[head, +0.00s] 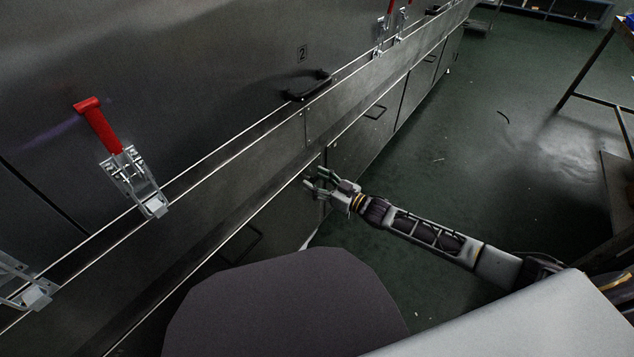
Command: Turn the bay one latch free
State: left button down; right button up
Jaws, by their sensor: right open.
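A toggle latch (127,169) with a red handle (99,123) is fixed to the steel dryer front at the left. Its handle stands up and leans to the left. Part of another latch (22,283) is cut off at the lower left edge. No bay one label shows, so I cannot tell which latch is that of bay one. My right gripper (316,180) is open and empty. It is near the lower cabinet fronts, well to the right of the red-handled latch and apart from it. My left gripper is not in view.
A panel marked 2 (302,54) has a black handle (307,86). More red-handled latches (388,30) are farther along the front. A long steel ledge (235,150) runs below them. The green floor (470,150) is mostly clear; a table (598,70) stands at the right.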

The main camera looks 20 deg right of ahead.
jog(key=c, duration=1)
